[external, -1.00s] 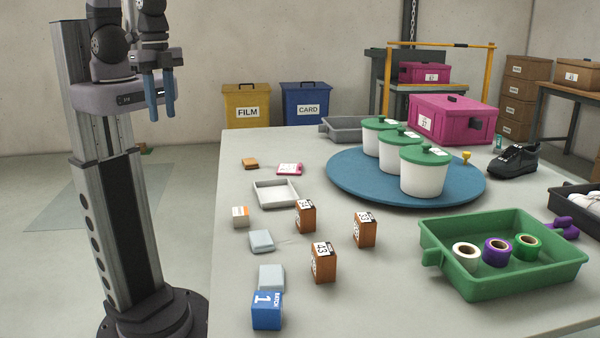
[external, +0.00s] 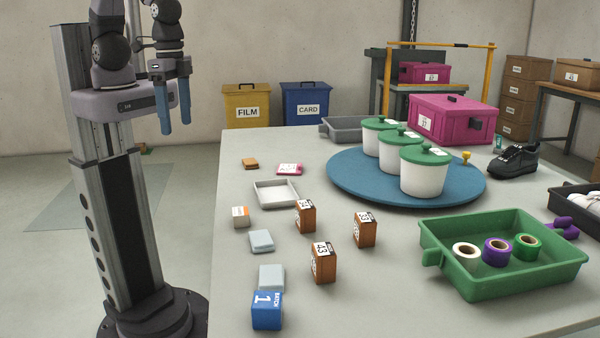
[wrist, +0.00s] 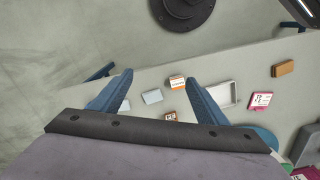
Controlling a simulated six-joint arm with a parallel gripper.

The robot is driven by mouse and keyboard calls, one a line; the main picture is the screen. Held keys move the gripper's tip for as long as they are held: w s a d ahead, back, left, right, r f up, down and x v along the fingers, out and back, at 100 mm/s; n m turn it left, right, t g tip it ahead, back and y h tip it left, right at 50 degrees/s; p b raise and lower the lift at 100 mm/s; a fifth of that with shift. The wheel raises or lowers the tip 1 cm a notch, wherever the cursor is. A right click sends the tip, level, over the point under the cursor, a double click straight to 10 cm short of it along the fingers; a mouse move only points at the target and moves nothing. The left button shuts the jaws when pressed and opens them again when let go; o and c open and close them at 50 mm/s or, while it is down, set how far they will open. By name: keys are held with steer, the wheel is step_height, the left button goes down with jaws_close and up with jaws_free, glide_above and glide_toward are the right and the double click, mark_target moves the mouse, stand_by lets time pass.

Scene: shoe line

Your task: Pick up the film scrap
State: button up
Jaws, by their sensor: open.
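I cannot tell for sure which thing is the film scrap. Two flat pale blue pieces lie on the left part of the table: one (external: 261,241) near the middle and one (external: 271,277) behind the blue batch block. In the wrist view a pale blue piece (wrist: 152,97) shows between the fingers, and another pale patch (wrist: 125,106) shows by the left finger. My gripper (external: 175,128) is open and empty, high up left of the table; its fingers also show in the wrist view (wrist: 158,82).
Brown numbered blocks (external: 323,263), a white-orange block (external: 240,217), a blue batch block (external: 267,311) and a shallow white tray (external: 275,193) stand nearby. A blue turntable (external: 340,180) carries white pots. A green tray (external: 440,268) holds tape rolls. FILM (external: 247,98) and CARD (external: 306,96) bins stand behind.

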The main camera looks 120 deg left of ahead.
steer(key=w+a+f+n+b, duration=0.3)
steer(key=w+f+n+b, duration=0.2)
steer(key=w+f+n, duration=0.6)
steer(key=n+b, duration=0.5)
steer(key=n, duration=0.8)
glide_above(262, 240)
steer(key=f, duration=1.1)
steer(key=shift+w+d+f, duration=0.2)
steer(key=shift+d+f, duration=0.05)
steer(key=shift+d, duration=0.1)
steer(key=shift+s+a+f+p, duration=0.15)
steer(key=shift+f+p, duration=0.35)
steer(key=shift+f, duration=1.35)
steer(key=shift+s+a+f+p, duration=0.15)
steer(key=shift+f+p, duration=0.3)
steer(key=shift+f, duration=1.35)
steer(key=shift+w, duration=0.1)
steer(key=c, duration=1.1)
